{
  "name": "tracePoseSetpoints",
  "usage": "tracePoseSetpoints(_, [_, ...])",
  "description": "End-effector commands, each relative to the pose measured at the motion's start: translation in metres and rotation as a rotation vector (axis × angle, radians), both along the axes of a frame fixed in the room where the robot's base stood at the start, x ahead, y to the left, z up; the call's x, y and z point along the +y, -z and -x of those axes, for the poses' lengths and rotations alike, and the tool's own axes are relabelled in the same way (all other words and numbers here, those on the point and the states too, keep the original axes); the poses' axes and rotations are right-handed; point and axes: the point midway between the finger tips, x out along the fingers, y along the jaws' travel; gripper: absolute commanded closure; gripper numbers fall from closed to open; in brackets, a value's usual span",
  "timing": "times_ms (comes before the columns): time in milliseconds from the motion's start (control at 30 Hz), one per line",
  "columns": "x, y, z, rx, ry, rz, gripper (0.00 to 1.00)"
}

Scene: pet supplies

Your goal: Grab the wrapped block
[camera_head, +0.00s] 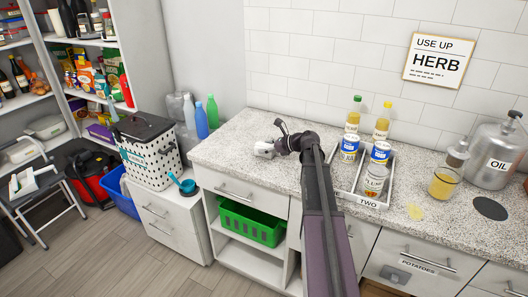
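A small whitish object (263,149), which may be the wrapped block, lies on the speckled counter (225,150) near its left part. It is too small to make out a wrapping. My arm reaches up from the bottom of the view across the counter. My dark gripper (275,146) is at the right side of the whitish object, very close to it. I cannot tell whether they touch. The fingers are partly hidden and too small to show whether they are open or shut.
A white tray (377,199) marked TWO holds bottles and labelled jars right of my arm. Farther right are a glass of yellow liquid (444,182) and a metal OIL canister (492,157). A tiled wall is behind. The counter's left end is clear.

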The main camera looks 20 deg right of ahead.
Motion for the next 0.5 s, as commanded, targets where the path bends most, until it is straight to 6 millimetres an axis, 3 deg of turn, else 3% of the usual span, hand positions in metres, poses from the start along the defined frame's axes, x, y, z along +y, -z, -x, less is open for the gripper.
tracePoseSetpoints(33, [-0.0002,0.0001,0.0000,0.000,0.000,0.000,0.53])
tracePoseSetpoints(133, [-0.0001,0.0001,0.0001,0.000,0.000,0.000,0.83])
tracePoseSetpoints(167, [-0.0001,0.0001,0.0001,0.000,0.000,0.000,0.88])
tracePoseSetpoints(500, [-0.0002,-0.0012,0.0002,0.000,0.000,0.000,0.88])
